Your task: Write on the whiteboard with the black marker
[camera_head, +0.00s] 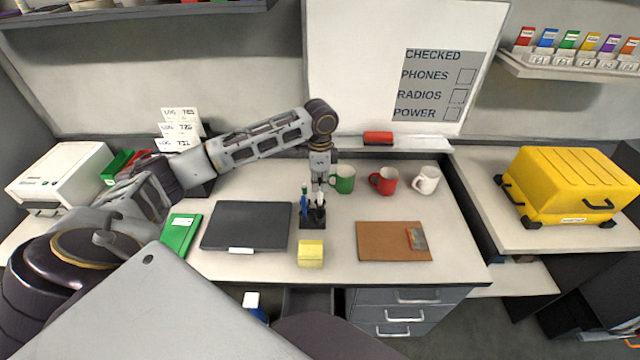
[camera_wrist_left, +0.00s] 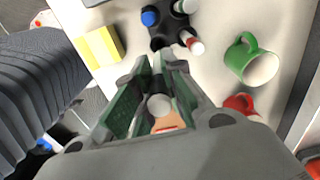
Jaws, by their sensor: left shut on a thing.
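The whiteboard (camera_head: 349,62) stands upright at the back, with a grey printed checklist (camera_head: 437,85) on its right side. My left gripper (camera_head: 320,178) is above the desk, over or just behind the black marker holder (camera_head: 313,217). Blue-capped and red-marked markers stand in the holder (camera_wrist_left: 171,28) just beyond the fingertips. My right gripper is not in view.
Green (camera_head: 342,179), red (camera_head: 384,180) and white mugs (camera_head: 426,180) stand right of the gripper. A red eraser (camera_head: 378,138) lies on the board's ledge. A dark laptop (camera_head: 246,226), yellow notes (camera_head: 310,253) and a brown clipboard (camera_head: 385,241) lie in front.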

